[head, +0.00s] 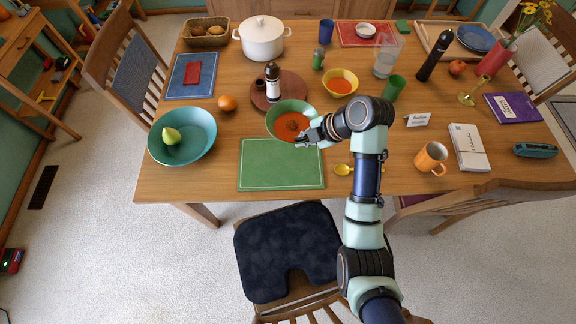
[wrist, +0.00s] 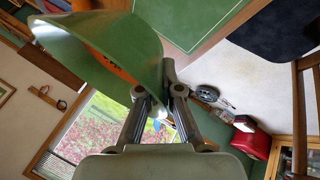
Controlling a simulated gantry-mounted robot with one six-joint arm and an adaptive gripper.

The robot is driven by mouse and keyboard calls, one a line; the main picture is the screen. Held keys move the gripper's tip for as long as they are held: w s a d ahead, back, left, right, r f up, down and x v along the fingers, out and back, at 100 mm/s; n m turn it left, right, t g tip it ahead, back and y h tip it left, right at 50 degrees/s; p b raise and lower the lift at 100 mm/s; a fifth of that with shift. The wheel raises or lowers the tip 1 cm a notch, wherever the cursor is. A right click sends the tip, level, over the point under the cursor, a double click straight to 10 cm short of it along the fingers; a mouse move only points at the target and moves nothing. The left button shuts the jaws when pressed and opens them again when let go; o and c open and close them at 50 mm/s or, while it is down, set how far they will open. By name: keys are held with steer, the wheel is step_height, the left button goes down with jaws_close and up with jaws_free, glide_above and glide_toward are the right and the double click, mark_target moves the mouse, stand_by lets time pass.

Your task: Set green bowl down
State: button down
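The green bowl (head: 274,127) holds orange-red contents with a dark patch in the middle. It shows large in the wrist view (wrist: 95,35), with its rim between my two fingertips. My gripper (head: 306,137) is shut on the near right side of the bowl's rim, as the wrist view also shows (wrist: 162,92). In the head view the bowl appears just behind the green placemat (head: 281,165). How far it is above the table cannot be told. The placemat is bare and also shows in the wrist view (wrist: 200,18).
A round brown board (head: 293,86) with a pepper mill (head: 272,82) stands just behind the bowl. An orange (head: 227,103) and a teal bowl with a pear (head: 205,142) are to the left. A yellow bowl (head: 352,76) is behind right; a yellow spoon (head: 343,170) lies right.

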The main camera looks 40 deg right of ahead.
step_height(320, 180, down, 17)
steer(key=b, duration=0.2)
steer(key=shift+f+b, duration=0.2)
steer(key=shift+b, duration=0.1)
steer(key=shift+f, duration=0.25)
steer(key=c, duration=1.3)
jaws_free()
steer(key=shift+r, duration=0.1)
steer(key=shift+r, duration=0.25)
steer(key=p+v, duration=0.2)
steer(key=v, duration=0.9)
steer(key=shift+s+r, duration=0.3)
